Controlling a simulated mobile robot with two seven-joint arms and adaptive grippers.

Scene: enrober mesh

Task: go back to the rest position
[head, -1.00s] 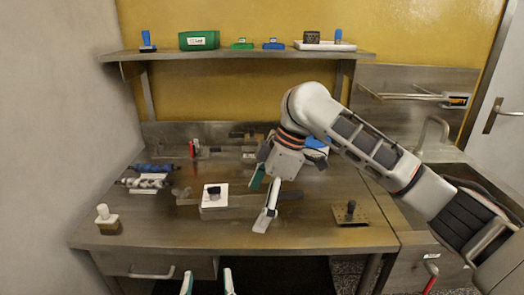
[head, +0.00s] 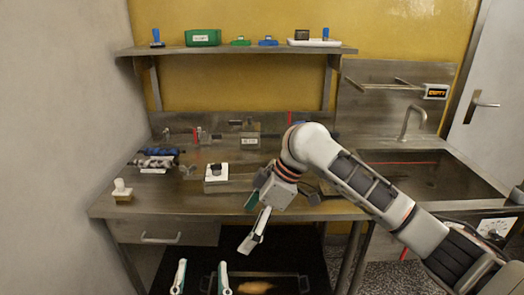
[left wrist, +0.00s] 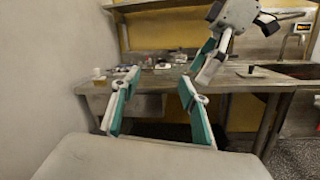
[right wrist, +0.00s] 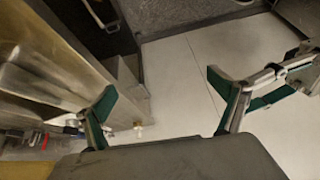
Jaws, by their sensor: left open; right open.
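My right gripper (head: 248,228) hangs in front of the bench's front edge, pointing down, with its fingers apart and nothing between them. My left gripper (head: 201,268) is low at the bottom of the head view, in front of the bench. Its two fingers stand apart and empty, as they also do in the left wrist view (left wrist: 158,78). The steel bench (head: 230,232) lies beyond both grippers.
A white block with a black knob (head: 216,174), blue and grey rollers (head: 157,158) and a white-topped stamp (head: 122,190) stand on the bench. A shelf (head: 240,50) carries a green box (head: 203,38). A sink (head: 425,175) is at right. A dark open space is under the bench.

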